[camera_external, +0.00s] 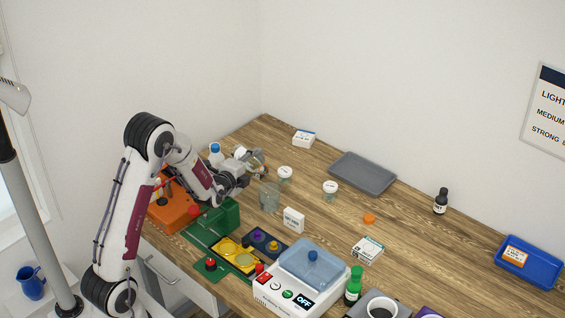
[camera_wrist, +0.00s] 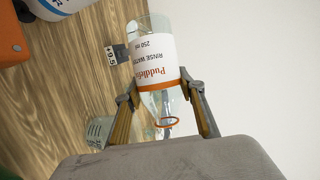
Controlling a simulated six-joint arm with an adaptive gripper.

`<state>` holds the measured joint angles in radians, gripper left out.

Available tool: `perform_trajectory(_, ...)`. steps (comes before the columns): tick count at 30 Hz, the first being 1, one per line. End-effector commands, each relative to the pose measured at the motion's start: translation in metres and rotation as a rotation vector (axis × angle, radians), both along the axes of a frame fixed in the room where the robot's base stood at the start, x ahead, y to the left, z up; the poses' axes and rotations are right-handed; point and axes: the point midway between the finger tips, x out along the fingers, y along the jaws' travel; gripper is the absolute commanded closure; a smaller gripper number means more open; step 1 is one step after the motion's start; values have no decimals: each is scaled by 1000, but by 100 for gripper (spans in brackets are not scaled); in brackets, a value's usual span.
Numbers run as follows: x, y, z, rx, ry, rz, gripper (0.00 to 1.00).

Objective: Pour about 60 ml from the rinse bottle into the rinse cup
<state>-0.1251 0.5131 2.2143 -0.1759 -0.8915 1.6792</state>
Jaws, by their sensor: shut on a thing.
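The rinse bottle (camera_wrist: 157,62) is clear, with a white "RINSE WATER 250 ml" label and an orange band. In the wrist view my gripper (camera_wrist: 166,108) is shut on it, one finger on each side near the shoulder. The bottle looks tipped well over, nearly on its side. In the external view my gripper (camera_external: 258,161) is above the table's far left part, and the bottle there is small and partly hidden. A clear cup (camera_external: 270,198), likely the rinse cup, stands on the table below and near my gripper. A clear cup with markings (camera_wrist: 98,132) shows at the wrist view's lower left. I see no stream.
Two white-lidded jars (camera_external: 285,175) (camera_external: 330,190) and a small white box (camera_external: 293,219) stand near the cup. A blue-capped bottle (camera_external: 215,153) is left of my gripper. A grey tray (camera_external: 362,173) lies behind.

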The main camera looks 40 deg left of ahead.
Motion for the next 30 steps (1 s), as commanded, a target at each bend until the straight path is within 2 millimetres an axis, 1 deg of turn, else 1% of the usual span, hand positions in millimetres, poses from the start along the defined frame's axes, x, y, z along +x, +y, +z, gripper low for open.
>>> perform_trajectory(15,0,-1,6,86,-11,0,86)
perform_trajectory(30,2,5,7,103,-13,0,86)
